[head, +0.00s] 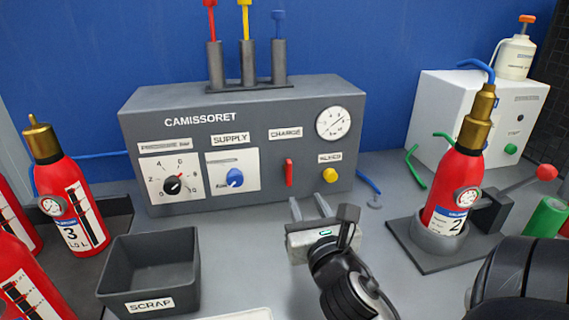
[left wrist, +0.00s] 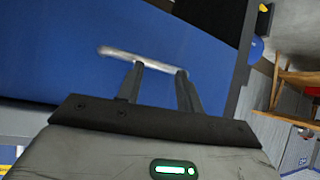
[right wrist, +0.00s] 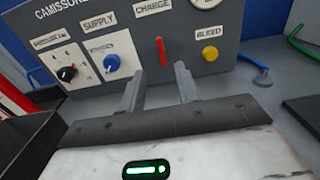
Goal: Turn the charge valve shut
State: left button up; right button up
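The charge valve is a red lever (head: 289,173) under the CHARGE label on the grey CAMISSORET panel (head: 245,192). The lever points straight up and down. In the right wrist view the red lever (right wrist: 162,52) stands beyond my fingers, near the gap between them. My right gripper (head: 308,204) is open and empty, low in front of the panel, apart from the lever. Its spread fingers also show in the right wrist view (right wrist: 158,82). My left gripper (left wrist: 159,70) is open in its wrist view, away from the panel; a pale bar (left wrist: 118,53) shows near its fingertips.
A blue supply knob (head: 235,178) is left of the lever and a yellow bleed knob (head: 329,175) right of it. A scrap bin (head: 150,270) stands front left. Extinguisher 2 (head: 452,185) stands in a holder at right.

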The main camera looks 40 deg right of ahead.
aim_at(290, 168)
jog(key=p+x, duration=0.1)
jog(key=x, duration=1.2)
jog(key=shift+f, duration=0.1)
grip_shut()
